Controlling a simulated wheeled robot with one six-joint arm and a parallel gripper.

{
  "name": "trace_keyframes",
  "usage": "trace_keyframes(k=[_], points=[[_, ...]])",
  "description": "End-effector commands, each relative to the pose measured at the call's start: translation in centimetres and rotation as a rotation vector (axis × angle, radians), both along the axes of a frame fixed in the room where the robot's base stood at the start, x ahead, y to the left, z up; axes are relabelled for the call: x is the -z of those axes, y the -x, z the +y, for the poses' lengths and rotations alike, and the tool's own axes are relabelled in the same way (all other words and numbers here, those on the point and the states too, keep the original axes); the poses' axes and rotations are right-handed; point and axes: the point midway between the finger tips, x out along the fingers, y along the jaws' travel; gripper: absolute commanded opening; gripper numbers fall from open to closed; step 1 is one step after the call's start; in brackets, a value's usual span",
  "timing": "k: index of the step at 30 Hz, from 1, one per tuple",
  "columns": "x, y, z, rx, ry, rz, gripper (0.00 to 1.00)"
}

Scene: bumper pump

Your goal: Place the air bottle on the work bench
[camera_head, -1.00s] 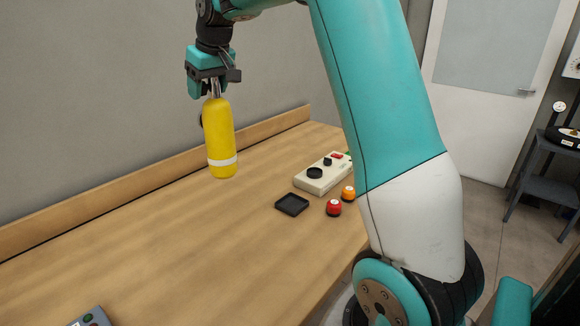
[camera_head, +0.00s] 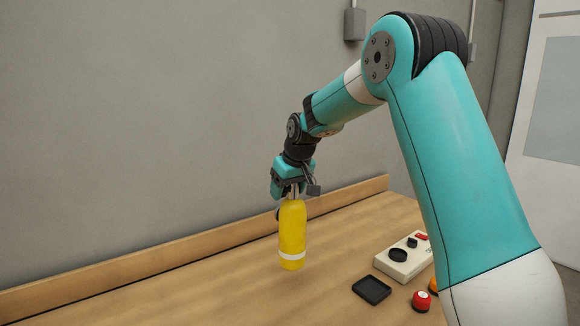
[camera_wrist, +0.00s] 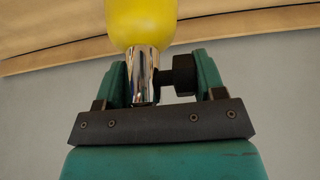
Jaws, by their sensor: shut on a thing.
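The air bottle (camera_head: 292,230) is yellow with a white band near its lower end and hangs upright below my gripper (camera_head: 293,188). My gripper is shut on the bottle's metal neck at its top. In the wrist view, the bottle (camera_wrist: 140,22), its chrome neck and a black knob show between the fingers of my gripper (camera_wrist: 160,80). The bottle is over the wooden work bench (camera_head: 215,290), towards its back edge. I cannot tell whether its base touches the bench top.
A black square tray (camera_head: 371,290) lies to the right of the bottle. A beige control box (camera_head: 404,260) with black knobs and a red switch stands beyond it, and a red button (camera_head: 421,300) is nearby. A wooden ledge (camera_head: 230,236) runs along the wall. The bench left of the bottle looks clear.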

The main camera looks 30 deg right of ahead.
Motion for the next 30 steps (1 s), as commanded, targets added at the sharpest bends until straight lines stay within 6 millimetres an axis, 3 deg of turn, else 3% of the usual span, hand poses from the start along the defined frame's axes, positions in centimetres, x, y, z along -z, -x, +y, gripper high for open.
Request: trace_keyframes(k=[9,16,24,30], points=[[5.5,-0.1,0.0,-0.001,0.001,-0.004,0.0],[7.0,-0.2,0.0,-0.001,0.001,-0.006,0.0],[10.3,-0.2,0.0,-0.001,0.002,-0.005,0.0],[10.7,-0.2,0.0,-0.001,0.002,-0.008,0.0]])
